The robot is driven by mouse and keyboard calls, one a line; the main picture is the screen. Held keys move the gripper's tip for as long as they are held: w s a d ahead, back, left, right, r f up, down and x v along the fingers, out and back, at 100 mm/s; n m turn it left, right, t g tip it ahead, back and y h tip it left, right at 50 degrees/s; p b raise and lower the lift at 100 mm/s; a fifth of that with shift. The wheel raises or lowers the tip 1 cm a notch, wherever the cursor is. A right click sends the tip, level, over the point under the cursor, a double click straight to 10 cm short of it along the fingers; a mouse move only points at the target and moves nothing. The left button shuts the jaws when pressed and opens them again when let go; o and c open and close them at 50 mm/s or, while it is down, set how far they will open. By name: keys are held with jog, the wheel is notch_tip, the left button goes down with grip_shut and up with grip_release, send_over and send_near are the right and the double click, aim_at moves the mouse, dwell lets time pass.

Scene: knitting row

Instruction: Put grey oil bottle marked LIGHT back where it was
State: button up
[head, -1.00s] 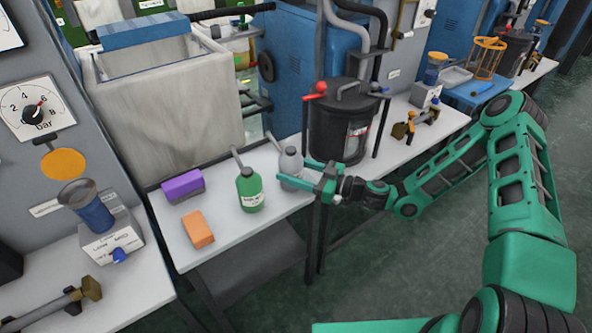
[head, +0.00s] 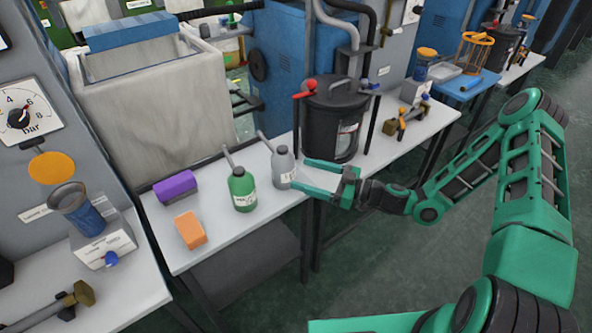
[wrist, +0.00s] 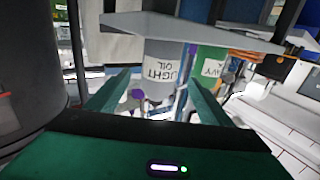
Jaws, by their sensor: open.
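The grey oil bottle (head: 283,168) stands upright on the white bench, just right of the green oil bottle (head: 242,190). My gripper (head: 300,173) is open at the grey bottle's right side, with its fingertips close to it and its palm well back. In the wrist view the picture is upside down. The grey bottle (wrist: 163,72), with its LIGHT OIL label, shows ahead between the spread fingers (wrist: 160,88). The green bottle (wrist: 211,62) is beside it. I cannot tell whether a fingertip still touches the grey bottle.
A purple block (head: 175,186) and an orange block (head: 190,230) lie on the white bench (head: 215,245) left of the bottles. A black lidded drum (head: 330,125) with a red-knobbed lever stands close behind my gripper. The floor on the right is clear.

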jog(key=shift+v, duration=2.25)
jog(key=s+d+m+g+h, duration=0.3)
jog(key=s+d+g+h, duration=0.6)
jog(key=s+d, duration=0.4)
jog(key=s+d+r+m+t+h, duration=0.1)
jog(key=s+d+r+m+h, duration=0.6)
jog(key=s+d+r+m, duration=0.9)
notch_tip(320, 180, up, 3)
jog(key=shift+s+d, duration=0.4)
jog(key=shift+s, duration=0.75)
jog(key=shift+w, duration=0.1)
